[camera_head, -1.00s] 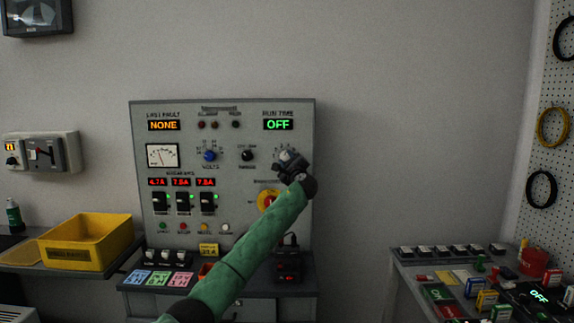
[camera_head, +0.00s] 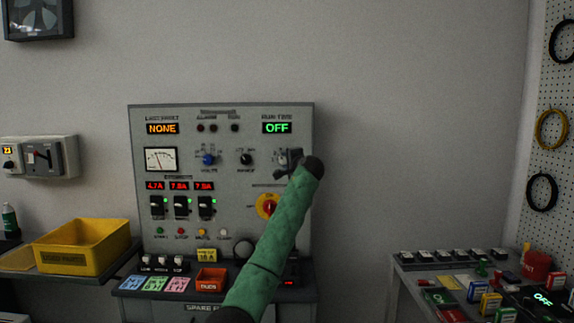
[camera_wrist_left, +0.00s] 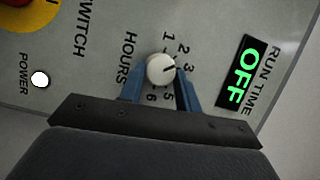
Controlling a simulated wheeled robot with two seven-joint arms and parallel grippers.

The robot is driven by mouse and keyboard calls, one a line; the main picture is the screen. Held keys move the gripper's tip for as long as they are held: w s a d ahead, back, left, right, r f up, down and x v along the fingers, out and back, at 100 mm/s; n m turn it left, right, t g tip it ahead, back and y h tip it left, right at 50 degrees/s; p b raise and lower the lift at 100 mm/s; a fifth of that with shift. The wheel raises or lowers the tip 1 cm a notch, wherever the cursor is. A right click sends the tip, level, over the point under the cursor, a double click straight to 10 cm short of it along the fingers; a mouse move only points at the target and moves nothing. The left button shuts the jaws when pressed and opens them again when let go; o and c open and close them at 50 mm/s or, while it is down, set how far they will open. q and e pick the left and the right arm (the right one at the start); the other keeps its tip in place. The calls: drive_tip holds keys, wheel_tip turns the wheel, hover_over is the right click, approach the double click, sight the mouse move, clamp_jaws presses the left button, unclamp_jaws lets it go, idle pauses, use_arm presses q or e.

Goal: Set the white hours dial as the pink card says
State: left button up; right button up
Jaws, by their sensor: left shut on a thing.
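The white hours dial (camera_wrist_left: 160,69) is on the panel under the word HOURS in the left wrist view. Its dark mark points right, roughly toward the 3. My left gripper (camera_wrist_left: 161,76) has its blue fingers on both sides of the dial and is shut on it; one finger hides part of the scale. In the head view my left gripper (camera_head: 287,162) covers the dial at the panel's right. The pink card (camera_head: 178,284) lies on the ledge below, its writing too small to read. The RUN TIME display (camera_head: 277,128) shows OFF. My right gripper is out of view.
The grey panel (camera_head: 225,180) also carries a blue volts knob (camera_head: 208,159), a range knob (camera_head: 246,159) and a yellow-and-red switch (camera_head: 267,206) below my gripper. A yellow bin (camera_head: 83,247) stands left.

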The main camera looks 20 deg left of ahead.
use_arm(q)
drive_tip(key=shift+n+g, duration=0.3)
drive_tip(key=shift+n, duration=0.5)
drive_tip(key=shift+r+n+h, duration=0.15)
drive_tip(key=shift+n+h, duration=0.35)
drive_tip(key=shift+n, duration=0.3)
drive_tip(key=shift+a+r+n+g+h+p, duration=0.1)
drive_tip(key=shift+n+g+h+p, duration=0.2)
drive_tip(key=shift+n+h+p, duration=0.65)
drive_tip(key=shift+a+n, duration=0.1)
drive_tip(key=shift+n, duration=0.65)
drive_tip(key=shift+n+h, duration=0.35)
drive_tip(key=shift+n, duration=0.15)
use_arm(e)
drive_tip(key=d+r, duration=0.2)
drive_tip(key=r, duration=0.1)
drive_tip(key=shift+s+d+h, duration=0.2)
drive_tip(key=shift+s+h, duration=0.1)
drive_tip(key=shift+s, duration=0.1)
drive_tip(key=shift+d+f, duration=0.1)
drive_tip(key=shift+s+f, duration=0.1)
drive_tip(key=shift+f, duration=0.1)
